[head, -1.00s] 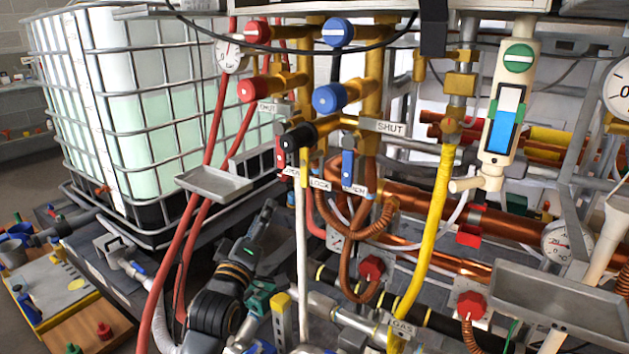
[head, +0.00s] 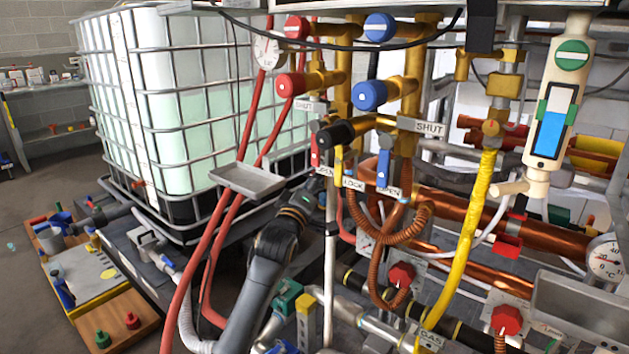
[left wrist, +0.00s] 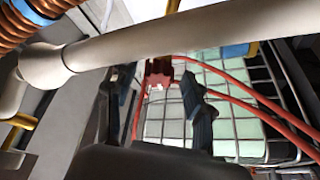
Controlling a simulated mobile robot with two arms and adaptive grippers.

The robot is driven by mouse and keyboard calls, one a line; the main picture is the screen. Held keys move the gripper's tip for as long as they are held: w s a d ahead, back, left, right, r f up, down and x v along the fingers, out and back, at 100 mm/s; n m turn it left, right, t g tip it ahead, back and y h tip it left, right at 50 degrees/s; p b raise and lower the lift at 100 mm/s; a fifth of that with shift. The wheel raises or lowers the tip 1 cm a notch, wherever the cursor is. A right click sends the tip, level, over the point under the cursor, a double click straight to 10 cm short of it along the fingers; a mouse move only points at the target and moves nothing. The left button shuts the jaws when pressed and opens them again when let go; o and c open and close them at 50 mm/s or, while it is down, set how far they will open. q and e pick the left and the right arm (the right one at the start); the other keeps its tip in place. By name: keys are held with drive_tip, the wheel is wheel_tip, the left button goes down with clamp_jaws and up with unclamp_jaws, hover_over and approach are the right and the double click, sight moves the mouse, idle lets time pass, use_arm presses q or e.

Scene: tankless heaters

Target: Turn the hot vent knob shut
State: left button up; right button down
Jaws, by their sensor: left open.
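I cannot tell from the labels which is the hot vent. No contact is visible. My right gripper is in neither view.
Red hoses (head: 223,200) hang left of the arm, beside a small grey tray (head: 248,181). A pale pipe (left wrist: 180,38) crosses close to the wrist camera. Blue knobs (head: 371,95) and a blue lever (head: 384,168) are to the right. A caged tank (head: 150,110) stands behind.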

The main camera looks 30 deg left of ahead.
use_arm(q)
clamp_jaws()
drive_tip(key=shift+m, duration=0.5)
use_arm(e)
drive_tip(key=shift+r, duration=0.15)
use_arm(q)
drive_tip(key=shift+a+m+t+h+p, duration=0.1)
drive_tip(key=shift+m+t+h+p, duration=0.35)
drive_tip(key=shift+m+h, duration=2.1)
drive_tip(key=shift+a+m+t+h+p, duration=0.1)
drive_tip(key=shift+m+h+p, duration=0.7)
drive_tip(key=shift+m, duration=3.45)
drive_tip(key=shift+a+m+t+h+p, duration=0.1)
drive_tip(key=shift+m+t+h+p, duration=0.3)
drive_tip(key=shift+m+h, duration=2.15)
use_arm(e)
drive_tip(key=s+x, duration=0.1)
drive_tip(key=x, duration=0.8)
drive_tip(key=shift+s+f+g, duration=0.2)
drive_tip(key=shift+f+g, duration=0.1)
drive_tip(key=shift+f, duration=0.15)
use_arm(q)
drive_tip(key=shift+m+y, duration=0.85)
drive_tip(key=shift+y, duration=0.05)
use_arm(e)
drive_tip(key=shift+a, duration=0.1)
